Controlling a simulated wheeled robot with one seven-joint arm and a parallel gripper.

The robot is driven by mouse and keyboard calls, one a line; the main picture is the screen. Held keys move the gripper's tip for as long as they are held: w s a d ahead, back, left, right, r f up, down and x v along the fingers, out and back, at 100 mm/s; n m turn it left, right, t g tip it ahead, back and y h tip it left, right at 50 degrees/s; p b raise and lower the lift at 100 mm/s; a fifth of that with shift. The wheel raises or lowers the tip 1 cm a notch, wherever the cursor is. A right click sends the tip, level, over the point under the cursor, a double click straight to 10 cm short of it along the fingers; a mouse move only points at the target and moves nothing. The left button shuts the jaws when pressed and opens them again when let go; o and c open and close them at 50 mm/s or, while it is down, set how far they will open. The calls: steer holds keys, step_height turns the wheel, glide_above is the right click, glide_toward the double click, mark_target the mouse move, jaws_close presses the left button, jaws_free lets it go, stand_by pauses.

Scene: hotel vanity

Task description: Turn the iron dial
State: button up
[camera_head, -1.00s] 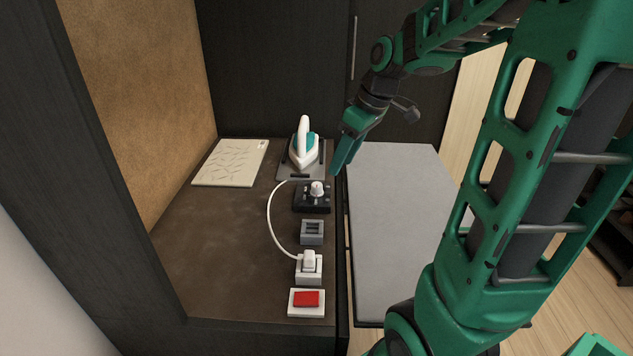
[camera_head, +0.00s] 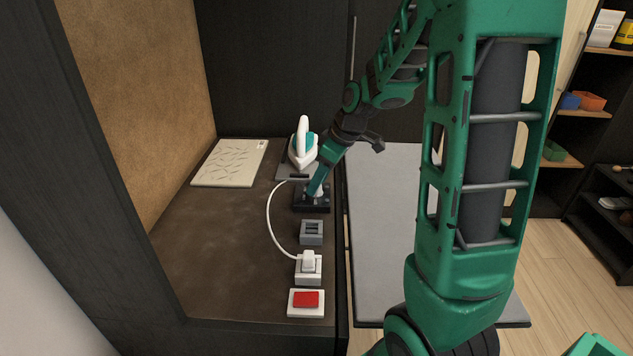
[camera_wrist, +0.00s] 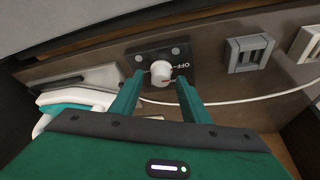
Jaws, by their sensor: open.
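The dial is a white knob (camera_wrist: 161,71) on a black control box (camera_wrist: 176,53) with an "OFF" mark and a red line beside the knob. In the head view the box (camera_head: 311,206) sits on the brown counter in front of the iron (camera_head: 302,146), and my gripper hides most of the knob. My gripper (camera_wrist: 158,82) is open, with one green finger on each side of the knob. I cannot tell whether the fingers touch it. The white and teal iron also shows at the left of the wrist view (camera_wrist: 75,100).
A grey socket (camera_head: 312,232), a white plug in its socket (camera_head: 308,266) and a red switch (camera_head: 306,300) line the counter's right side. A white cord (camera_head: 268,215) curves to the left. A patterned board (camera_head: 230,163) lies at the back left. The counter's left middle is clear.

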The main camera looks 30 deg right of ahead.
steer(key=shift+f, duration=0.25)
steer(key=c, duration=1)
steer(key=shift+r+m, duration=0.1)
steer(key=shift+m, duration=0.2)
steer(key=m, duration=0.2)
steer(key=m+h, duration=0.1)
steer(key=m+t+h, duration=0.1)
steer(key=m, duration=0.1)
steer(key=shift+a+m, duration=0.25)
steer(key=shift+m, duration=0.05)
steer(key=m+h, duration=0.2)
steer(key=m, duration=0.3)
steer(key=shift+w+a+m, duration=0.1)
steer(key=shift+m, duration=0.2)
steer(key=shift+g, duration=0.3)
